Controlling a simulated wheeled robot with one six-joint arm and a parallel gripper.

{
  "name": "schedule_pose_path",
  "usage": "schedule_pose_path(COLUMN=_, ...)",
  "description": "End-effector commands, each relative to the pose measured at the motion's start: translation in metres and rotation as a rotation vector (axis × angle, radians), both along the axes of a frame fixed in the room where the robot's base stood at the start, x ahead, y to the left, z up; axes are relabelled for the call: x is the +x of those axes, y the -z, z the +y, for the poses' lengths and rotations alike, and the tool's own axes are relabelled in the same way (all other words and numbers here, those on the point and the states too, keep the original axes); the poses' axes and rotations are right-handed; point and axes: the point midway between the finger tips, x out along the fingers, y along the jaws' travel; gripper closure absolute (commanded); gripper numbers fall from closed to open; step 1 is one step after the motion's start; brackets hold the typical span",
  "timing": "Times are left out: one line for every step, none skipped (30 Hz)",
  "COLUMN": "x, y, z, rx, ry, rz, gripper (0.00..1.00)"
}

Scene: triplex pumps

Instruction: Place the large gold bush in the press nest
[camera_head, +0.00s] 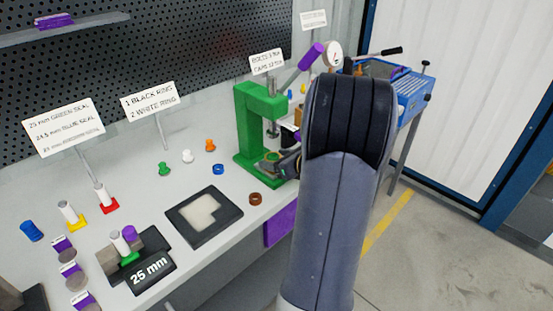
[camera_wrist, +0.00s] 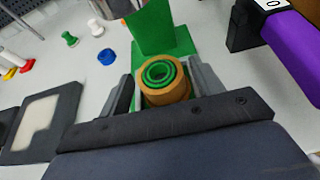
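The gold bush (camera_wrist: 165,97) stands upright between the two fingers of my gripper (camera_wrist: 163,88) in the wrist view. The fingers lie close against both of its sides. Green concentric rings show inside its top opening; I cannot tell whether they belong to the bush or to something beneath. The green press (camera_wrist: 163,32) rises right behind it. The nest is hidden under the bush, so I cannot tell whether the bush is seated.
A blue ring (camera_head: 218,169) and a brown ring (camera_head: 256,199) lie on the bench near the press. A black tray (camera_head: 190,228) with a pale pad is to the left. The purple press handle (camera_head: 311,56) stands above. Green, white and orange pieces stand behind.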

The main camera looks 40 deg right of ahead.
Motion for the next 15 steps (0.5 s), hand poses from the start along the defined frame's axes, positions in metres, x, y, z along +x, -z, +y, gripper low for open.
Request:
schedule_pose_path(x=0.000, y=0.000, z=0.000, rx=0.000, ry=0.000, rz=0.000, gripper=0.37)
schedule_pose_path(x=0.000, y=0.000, z=0.000, rx=0.000, ry=0.000, rz=0.000, gripper=0.37)
schedule_pose_path(x=0.000, y=0.000, z=0.000, rx=0.000, ry=0.000, rz=0.000, gripper=0.37)
schedule_pose_path(x=0.000, y=0.000, z=0.000, rx=0.000, ry=0.000, rz=0.000, gripper=0.37)
schedule_pose_path(x=0.000, y=0.000, z=0.000, rx=0.000, ry=0.000, rz=0.000, gripper=0.37)
schedule_pose_path(x=0.000, y=0.000, z=0.000, rx=0.000, ry=0.000, rz=0.000, gripper=0.37)
schedule_pose_path(x=0.000, y=-0.001, z=0.000, rx=0.000, ry=0.000, rz=0.000, gripper=0.37)
schedule_pose_path(x=0.000, y=-0.002, z=0.000, rx=0.000, ry=0.000, rz=0.000, gripper=0.37)
schedule_pose_path(x=0.000, y=-0.004, z=0.000, rx=0.000, ry=0.000, rz=0.000, gripper=0.37)
schedule_pose_path(x=-0.001, y=-0.006, z=0.000, rx=0.000, ry=0.001, rz=0.000, gripper=0.37)
schedule_pose_path(x=-0.005, y=-0.006, z=-0.001, rx=-0.001, ry=0.002, rz=0.000, gripper=0.37)
schedule_pose_path(x=-0.011, y=-0.008, z=-0.002, rx=-0.002, ry=0.003, rz=-0.001, gripper=0.37)
schedule_pose_path(x=-0.016, y=-0.011, z=-0.003, rx=-0.003, ry=0.005, rz=-0.001, gripper=0.37)
schedule_pose_path(x=-0.022, y=-0.013, z=-0.003, rx=-0.004, ry=0.004, rz=-0.001, gripper=0.37)
schedule_pose_path(x=-0.030, y=-0.016, z=-0.004, rx=-0.003, ry=0.005, rz=-0.001, gripper=0.37)
